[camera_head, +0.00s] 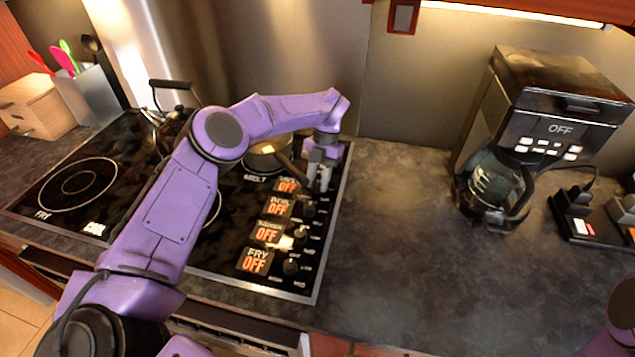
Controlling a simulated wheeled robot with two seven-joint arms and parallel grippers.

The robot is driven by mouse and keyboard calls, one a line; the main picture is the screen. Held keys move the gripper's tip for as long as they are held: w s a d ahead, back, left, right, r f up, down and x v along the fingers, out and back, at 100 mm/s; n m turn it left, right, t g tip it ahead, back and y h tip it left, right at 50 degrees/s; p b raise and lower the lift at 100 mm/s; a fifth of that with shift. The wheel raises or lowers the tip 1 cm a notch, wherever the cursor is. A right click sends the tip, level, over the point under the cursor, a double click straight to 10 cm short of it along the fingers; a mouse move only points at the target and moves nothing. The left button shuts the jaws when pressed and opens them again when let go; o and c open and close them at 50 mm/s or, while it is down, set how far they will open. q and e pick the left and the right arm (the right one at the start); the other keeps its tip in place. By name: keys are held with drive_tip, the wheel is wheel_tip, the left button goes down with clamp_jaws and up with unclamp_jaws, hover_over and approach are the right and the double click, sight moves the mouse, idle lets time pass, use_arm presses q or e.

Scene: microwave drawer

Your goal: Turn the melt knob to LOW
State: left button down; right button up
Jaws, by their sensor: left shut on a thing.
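My left gripper (319,178) is at the upper right part of the black cooktop (238,210), pointing down at the top of the knob column. It is shut on the melt knob, which its fingers hide almost wholly. The topmost display (287,186), just left of the fingers, glows orange and is partly covered; its text is too small to read surely. The "MELT" burner label lies left of it. My right arm shows only at the lower right corner; its gripper is outside the picture.
Below are several more knobs, such as the fry knob (290,267), beside displays reading OFF. A pan (266,157) with something yellow stands behind my gripper. A kettle (168,118) is back left. A coffee maker (540,125) stands right; the counter (405,240) between is clear.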

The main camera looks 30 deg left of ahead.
use_arm(q)
drive_tip(key=m, duration=0.2)
drive_tip(key=m+y, duration=0.1)
drive_tip(key=shift+d+m+y, duration=0.15)
drive_tip(key=shift+m+y, duration=0.15)
drive_tip(key=shift+m, duration=0.1)
drive_tip(key=m, duration=0.2)
drive_tip(key=m+t+y, duration=0.1)
drive_tip(key=m, duration=0.1)
drive_tip(key=shift+m+y+p, duration=0.3)
drive_tip(key=shift+m, duration=0.1)
drive_tip(key=c, duration=0.8)
unclamp_jaws()
drive_tip(key=shift+s, duration=0.15)
drive_tip(key=shift+r, duration=0.15)
drive_tip(key=b+v, duration=0.1)
drive_tip(key=v, duration=0.3)
drive_tip(key=shift+w+d+r+b, duration=0.15)
drive_tip(key=shift+w+r+b, duration=0.15)
drive_tip(key=shift+b, duration=0.1)
drive_tip(key=v, duration=0.5)
drive_tip(key=shift+s+d+r, duration=0.1)
drive_tip(key=shift+s+r, duration=0.05)
drive_tip(key=shift+r, duration=0.2)
